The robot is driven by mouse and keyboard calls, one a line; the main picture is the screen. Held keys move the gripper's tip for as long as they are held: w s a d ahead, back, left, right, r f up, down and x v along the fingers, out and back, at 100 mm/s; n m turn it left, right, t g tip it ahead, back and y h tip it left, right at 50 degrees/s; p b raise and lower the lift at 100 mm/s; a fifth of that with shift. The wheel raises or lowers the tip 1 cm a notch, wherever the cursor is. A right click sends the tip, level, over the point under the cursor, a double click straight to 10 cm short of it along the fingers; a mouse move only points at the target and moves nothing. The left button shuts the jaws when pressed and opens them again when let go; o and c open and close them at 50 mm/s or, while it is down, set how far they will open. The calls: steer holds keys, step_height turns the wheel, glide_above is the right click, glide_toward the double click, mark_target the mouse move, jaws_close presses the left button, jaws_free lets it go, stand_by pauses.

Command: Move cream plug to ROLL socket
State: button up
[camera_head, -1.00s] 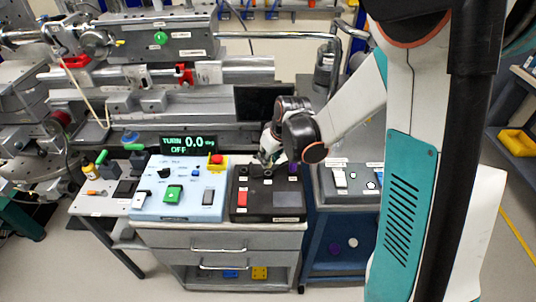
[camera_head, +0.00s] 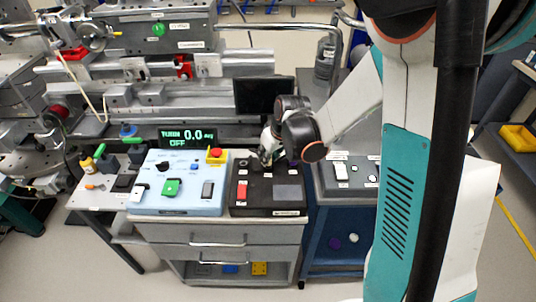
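My gripper (camera_head: 268,156) is small in the head view, pointing down over the back part of the black panel box (camera_head: 237,207). My own wrist partly hides its fingers, so I cannot tell whether they are open or hold anything. I cannot pick out the cream plug for certain. The ROLL socket's label is too small to read. The black box has a red switch (camera_head: 242,189) and a dark grey pad (camera_head: 287,192) on its top. Its back right part is partly hidden by my arm.
A light blue control box (camera_head: 150,206) with a red emergency button (camera_head: 216,155) stands to the left. A grey box (camera_head: 325,186) with white pieces sits on the right. A dark monitor (camera_head: 262,95) and machine rails stand behind. My arm blocks the right side.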

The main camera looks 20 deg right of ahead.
steer(key=shift+f+b, duration=0.45)
steer(key=shift+f, duration=0.1)
stand_by(0.4)
steer(key=o, duration=1.1)
steer(key=shift+c, duration=0.2)
steer(key=shift+r, duration=0.15)
